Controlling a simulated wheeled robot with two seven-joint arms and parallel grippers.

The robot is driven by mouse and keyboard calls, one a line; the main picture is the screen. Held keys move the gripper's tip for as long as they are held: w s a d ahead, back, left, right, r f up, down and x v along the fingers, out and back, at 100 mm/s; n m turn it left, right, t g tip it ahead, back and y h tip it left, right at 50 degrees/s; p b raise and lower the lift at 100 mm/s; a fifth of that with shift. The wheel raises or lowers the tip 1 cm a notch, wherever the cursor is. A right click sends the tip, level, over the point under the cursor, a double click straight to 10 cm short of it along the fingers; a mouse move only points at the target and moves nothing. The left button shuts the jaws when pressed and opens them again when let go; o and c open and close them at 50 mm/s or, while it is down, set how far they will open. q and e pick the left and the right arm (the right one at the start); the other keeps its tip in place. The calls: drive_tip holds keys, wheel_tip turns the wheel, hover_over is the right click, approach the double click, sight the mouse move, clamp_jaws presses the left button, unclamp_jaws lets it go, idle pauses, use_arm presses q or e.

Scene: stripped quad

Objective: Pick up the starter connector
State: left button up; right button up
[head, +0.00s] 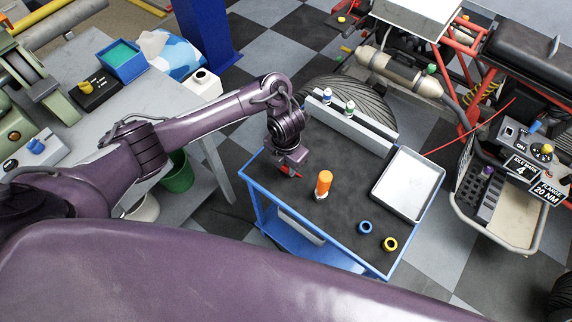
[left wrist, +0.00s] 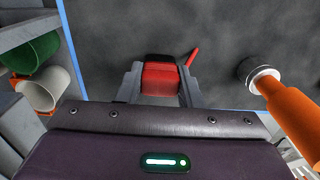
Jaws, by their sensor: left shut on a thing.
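The starter connector, a red block with a dark top (left wrist: 160,82), sits between the two grey fingers of my left gripper (left wrist: 160,72) in the left wrist view. The fingers are shut on its sides. A thin red piece (left wrist: 193,56) sticks out beside the right finger; I cannot tell if it belongs to the connector. In the head view my left gripper (head: 288,165) is low over the dark top of the blue cart (head: 300,215), near its left edge, and mostly hides the connector. I cannot tell if the connector touches the cart top. My right gripper is not in view.
An orange-handled tool (head: 324,182) stands close to the right of the gripper. A blue ring (head: 365,227) and a yellow ring (head: 390,244) lie near the front. A grey tray (head: 409,184) is at the right, and a rack with small bottles (head: 348,124) along the back.

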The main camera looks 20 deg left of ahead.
use_arm(q)
drive_tip(key=r+p, duration=0.3)
drive_tip(key=r, duration=0.2)
drive_tip(key=r+p, duration=0.2)
drive_tip(key=r, duration=0.3)
drive_tip(key=shift+w+a+r+p, duration=0.1)
drive_tip(key=shift+w+r+p, duration=0.1)
drive_tip(key=shift+p, duration=0.2)
wheel_tip(320, 180, up, 10)
drive_tip(key=p, duration=0.2)
drive_tip(key=shift+s+f, duration=0.2)
drive_tip(key=shift+f, duration=0.05)
drive_tip(key=w+d+m+b, duration=0.2)
drive_tip(key=w+d+b, duration=0.2)
drive_tip(key=w+d, duration=0.4)
drive_tip(key=d, duration=0.3)
drive_tip(key=shift+d+m, duration=0.3)
drive_tip(key=shift+d, duration=0.1)
